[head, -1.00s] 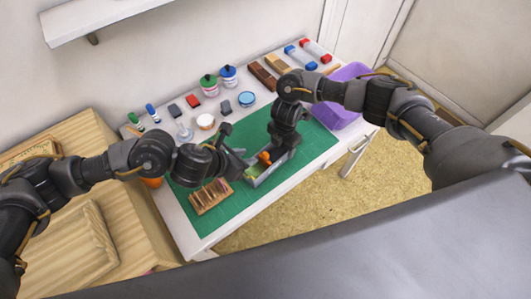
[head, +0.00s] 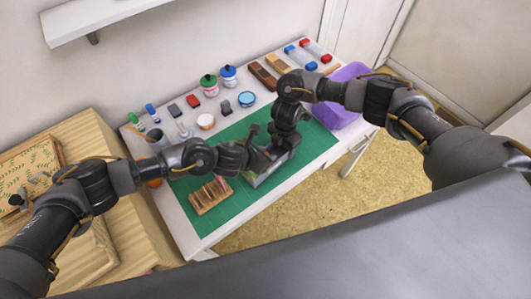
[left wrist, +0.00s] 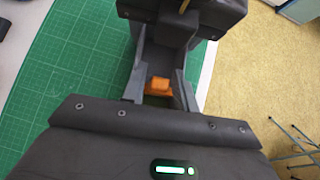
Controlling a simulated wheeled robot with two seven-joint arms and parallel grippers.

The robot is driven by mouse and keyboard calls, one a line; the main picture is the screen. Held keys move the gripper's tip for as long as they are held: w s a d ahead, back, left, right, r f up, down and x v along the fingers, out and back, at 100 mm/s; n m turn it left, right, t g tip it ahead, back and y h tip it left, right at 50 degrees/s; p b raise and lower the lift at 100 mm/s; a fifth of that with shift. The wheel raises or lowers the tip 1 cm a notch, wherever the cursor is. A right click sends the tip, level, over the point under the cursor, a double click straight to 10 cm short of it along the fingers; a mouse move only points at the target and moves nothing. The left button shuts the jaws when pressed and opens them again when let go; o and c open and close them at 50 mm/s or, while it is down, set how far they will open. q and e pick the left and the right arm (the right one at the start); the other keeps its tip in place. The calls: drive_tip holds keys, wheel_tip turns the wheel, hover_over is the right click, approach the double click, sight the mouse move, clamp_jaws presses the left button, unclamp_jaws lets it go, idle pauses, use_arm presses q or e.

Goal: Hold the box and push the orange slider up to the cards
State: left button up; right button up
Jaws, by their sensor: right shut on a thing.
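The grey box (head: 268,180) stands on the green mat, mostly covered by my arms in the head view. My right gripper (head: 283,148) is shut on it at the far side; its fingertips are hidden. In the left wrist view the box (left wrist: 163,52) runs away between grey walls under my dark right gripper. The orange slider (left wrist: 159,86) sits at the near end of the box. My left gripper (left wrist: 159,90) is open, its two fingers apart on either side of the slider; contact is unclear. The cards cannot be made out.
A wooden rack (head: 211,196) with several stamps stands left of the box on the green mat (head: 215,228). Jars, inkpads and blocks line the back of the table. A purple bin (head: 345,112) stands at the right. The front mat is clear.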

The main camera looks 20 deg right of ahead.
sight(250, 172)
use_arm(q)
clamp_jaws()
drive_tip(key=s+a, duration=0.1)
drive_tip(key=a, duration=0.1)
drive_tip(key=s+a, duration=0.1)
drive_tip(key=a, duration=0.1)
drive_tip(key=s+a, duration=0.1)
drive_tip(key=a, duration=0.1)
drive_tip(key=shift+s, duration=0.25)
unclamp_jaws()
drive_tip(key=shift+a+r, duration=0.1)
drive_tip(key=shift+r, duration=0.1)
drive_tip(key=v, duration=1.1)
drive_tip(key=shift+s+a, duration=0.2)
drive_tip(key=shift+a, duration=0.05)
